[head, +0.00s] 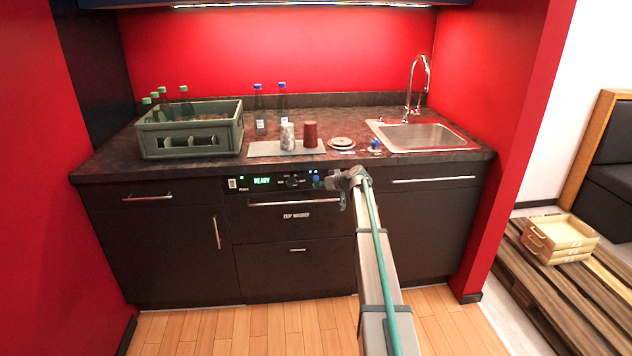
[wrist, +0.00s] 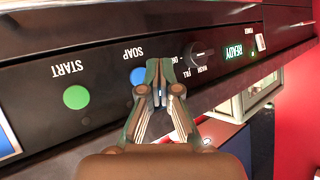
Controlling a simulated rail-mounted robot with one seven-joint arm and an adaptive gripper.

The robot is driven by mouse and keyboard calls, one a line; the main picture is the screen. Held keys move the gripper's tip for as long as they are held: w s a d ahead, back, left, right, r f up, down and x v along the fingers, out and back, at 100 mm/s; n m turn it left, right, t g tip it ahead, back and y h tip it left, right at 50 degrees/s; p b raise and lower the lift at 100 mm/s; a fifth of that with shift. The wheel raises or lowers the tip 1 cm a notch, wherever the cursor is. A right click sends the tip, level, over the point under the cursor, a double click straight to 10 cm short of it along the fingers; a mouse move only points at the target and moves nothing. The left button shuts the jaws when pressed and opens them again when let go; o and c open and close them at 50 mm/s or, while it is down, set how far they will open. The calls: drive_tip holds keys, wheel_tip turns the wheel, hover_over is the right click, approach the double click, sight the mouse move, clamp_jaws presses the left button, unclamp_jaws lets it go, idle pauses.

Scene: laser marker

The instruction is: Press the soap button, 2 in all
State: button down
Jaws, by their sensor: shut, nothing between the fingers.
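The blue soap button (wrist: 138,76) sits on the black dishwasher panel (wrist: 110,105), under an upside-down SOAP label in the wrist view. My gripper (wrist: 160,74) is shut and empty, its fingertips pointing at the panel. In the wrist view the tips overlap the right edge of the soap button and hide part of it. I cannot tell whether they touch it. In the head view my gripper (head: 328,183) is at the right end of the panel (head: 262,186), just below the counter edge.
In the wrist view, the green START button (wrist: 76,97) is left of the soap button, and a black knob (wrist: 197,54) is right of it. A lit display (wrist: 235,52) reads READY. The counter (head: 110,160) overhangs the panel, and a drawer handle (head: 293,203) is below.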

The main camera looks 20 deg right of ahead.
drive_tip(key=s, duration=0.3)
drive_tip(key=shift+a+b, duration=0.4)
idle(0.5)
drive_tip(key=s+a+f+m+g+h+p, duration=0.1)
drive_tip(key=s+a+f+g, duration=0.4)
drive_tip(key=s+f, duration=0.65)
drive_tip(key=s+a+f+m+g+p, duration=0.1)
drive_tip(key=s+a+f+m+g, duration=0.1)
drive_tip(key=s+a+f, duration=0.75)
drive_tip(key=s+a+f+m+g+h+p, duration=0.1)
drive_tip(key=s+a+f+g, duration=0.3)
drive_tip(key=s+f, duration=1.05)
drive_tip(key=s+a+f+g+h+p, duration=0.1)
drive_tip(key=s+a+g, duration=0.1)
drive_tip(key=s, duration=1.1)
drive_tip(key=s+a+f+n+g+p, duration=0.1)
drive_tip(key=s+a, duration=0.4)
drive_tip(key=s, duration=0.9)
drive_tip(key=s+a+f+n+g+h+p, duration=0.1)
drive_tip(key=s+a+f+g+p, duration=0.1)
drive_tip(key=s, duration=1.2)
drive_tip(key=shift+s+a+g+h+p, duration=0.3)
drive_tip(key=shift+a+g+p, duration=0.15)
drive_tip(key=shift+a+g, duration=0.5)
